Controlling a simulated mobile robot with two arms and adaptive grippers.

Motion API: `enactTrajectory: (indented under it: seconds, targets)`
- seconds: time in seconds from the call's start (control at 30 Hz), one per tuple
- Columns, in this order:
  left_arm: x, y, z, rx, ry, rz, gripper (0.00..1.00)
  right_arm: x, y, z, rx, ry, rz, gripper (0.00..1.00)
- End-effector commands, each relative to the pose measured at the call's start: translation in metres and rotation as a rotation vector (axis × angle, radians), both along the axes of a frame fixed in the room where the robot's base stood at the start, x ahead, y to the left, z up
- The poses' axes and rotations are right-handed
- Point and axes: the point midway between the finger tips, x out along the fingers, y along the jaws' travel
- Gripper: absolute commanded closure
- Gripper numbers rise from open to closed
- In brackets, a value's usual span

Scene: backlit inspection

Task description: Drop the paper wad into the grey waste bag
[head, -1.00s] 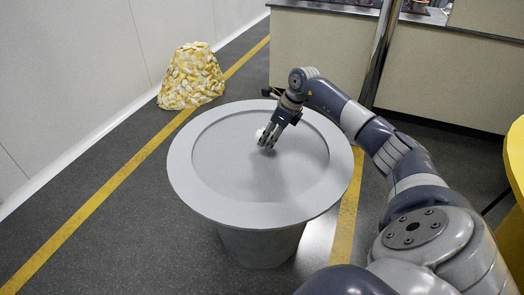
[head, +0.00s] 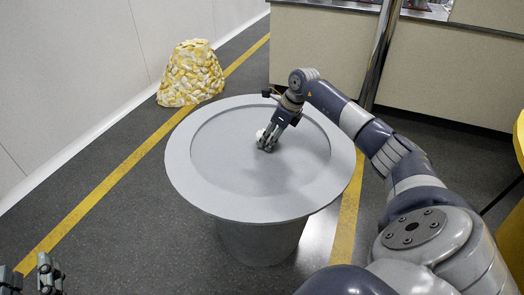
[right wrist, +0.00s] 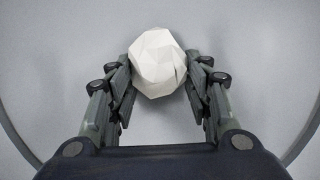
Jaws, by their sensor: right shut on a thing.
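The paper wad (right wrist: 158,62) is a white, faceted ball in the right wrist view. My right gripper (right wrist: 160,80) is shut on it, with a finger against each side. In the head view the wad (head: 259,134) shows only partly beside my right gripper (head: 267,145), low over the round grey stand (head: 190,185). I cannot tell whether it touches the stand's surface. My left gripper (head: 29,268) is at the lower left corner, partly cut off, with its fingers apart and empty. I see no clearly grey bag.
A lumpy yellow-and-white patterned object (head: 191,74) stands on the dark floor by the wall. A beige counter (head: 330,50) and a metal pole (head: 381,60) are behind the stand. A yellow table edge (head: 519,140) is at the right. Floor left of the stand is clear.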

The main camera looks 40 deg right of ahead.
Motion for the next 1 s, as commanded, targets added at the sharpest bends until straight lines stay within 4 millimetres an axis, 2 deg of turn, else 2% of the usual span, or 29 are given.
enactTrajectory:
  seconds: [0.33,0.4,0.47,0.83,1.0]
  targets:
    - [0.0,0.0,0.004,-0.005,-0.018,-0.001,0.6,0.0,0.0,-0.001,0.0,0.0,0.0,0.63]
    - [0.0,0.0,0.004,-0.005,-0.017,-0.001,0.6,0.0,0.0,-0.001,0.0,0.0,0.0,0.43]
    - [0.0,0.0,0.004,-0.005,-0.017,-0.001,0.6,0.0,0.0,-0.001,0.0,0.0,0.0,0.31]
    - [0.0,-0.001,0.004,-0.005,-0.017,-0.001,0.6,0.0,0.0,0.001,0.0,-0.001,0.0,0.31]
    - [0.0,-0.001,0.004,-0.005,-0.017,-0.001,0.6,-0.006,-0.005,0.019,-0.003,-0.004,-0.001,0.31]
